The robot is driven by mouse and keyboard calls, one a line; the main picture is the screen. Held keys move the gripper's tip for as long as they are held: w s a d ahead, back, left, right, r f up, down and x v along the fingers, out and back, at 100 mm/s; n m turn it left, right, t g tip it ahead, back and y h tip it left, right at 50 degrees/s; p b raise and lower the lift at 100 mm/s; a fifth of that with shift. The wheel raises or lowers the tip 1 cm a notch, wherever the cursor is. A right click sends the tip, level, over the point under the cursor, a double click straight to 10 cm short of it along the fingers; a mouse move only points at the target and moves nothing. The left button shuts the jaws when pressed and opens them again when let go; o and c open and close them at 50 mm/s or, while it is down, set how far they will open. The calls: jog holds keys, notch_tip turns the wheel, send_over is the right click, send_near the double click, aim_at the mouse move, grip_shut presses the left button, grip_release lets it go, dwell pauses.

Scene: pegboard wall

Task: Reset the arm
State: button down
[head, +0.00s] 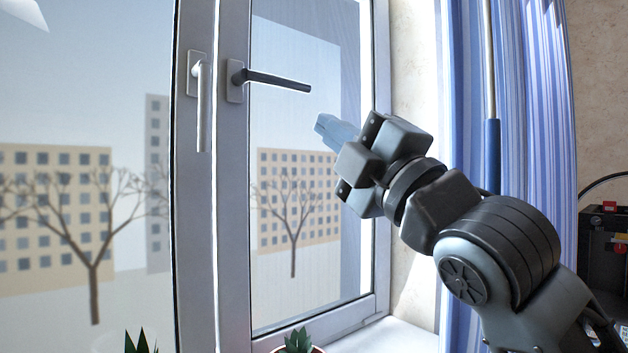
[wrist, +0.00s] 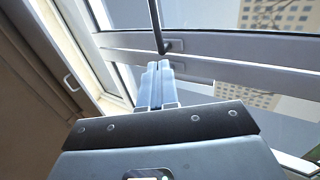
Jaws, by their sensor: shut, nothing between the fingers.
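My gripper (head: 322,122) is at the centre of the head view, in front of the right window pane. Its pale blue fingers are together with nothing between them. In the wrist view, the shut fingers (wrist: 156,68) point toward the window, with their tips close below a dark handle in the picture. That dark handle (head: 278,80) sticks out sideways to the right from the window frame, up and left of my fingers in the head view. In the wrist view, the dark handle (wrist: 155,22) shows at the top; I cannot tell the exact gap to my fingers.
A pale handle (head: 203,105) hangs straight down on the left window frame. Potted plants (head: 299,341) stand at the bottom edge. A blue striped curtain (head: 535,100) hangs to the right, with a dark machine (head: 604,245) beyond it. The sill (head: 400,338) is bare at right.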

jog(key=s+d+f+m+t+h, duration=0.1)
jog(key=s+d+f+m+h, duration=0.25)
jog(key=f+m, duration=0.55)
jog(key=s+d+f+m+h+p, duration=0.1)
jog(key=s+d+f+m+h, duration=0.3)
jog(key=f, duration=0.8)
jog(key=s+d+f+m+t+h, duration=0.1)
jog(key=s+d+f+m+h, duration=0.1)
jog(key=s+f+m+h, duration=0.55)
jog(key=s+d+f+m+g, duration=0.3)
jog(key=s+f+m, duration=0.1)
jog(key=s+f, duration=0.75)
jog(key=s+d+f+g, duration=0.2)
jog(key=s, duration=0.6)
jog(key=s+d+f+m+g+p, duration=0.1)
jog(key=s+d+f, duration=0.1)
jog(key=s, duration=0.6)
jog(key=shift+s+d+f+g, duration=0.2)
jog(key=shift+d+f+g, duration=0.05)
jog(key=shift+d+g, duration=0.15)
jog(key=shift+a, duration=0.1)
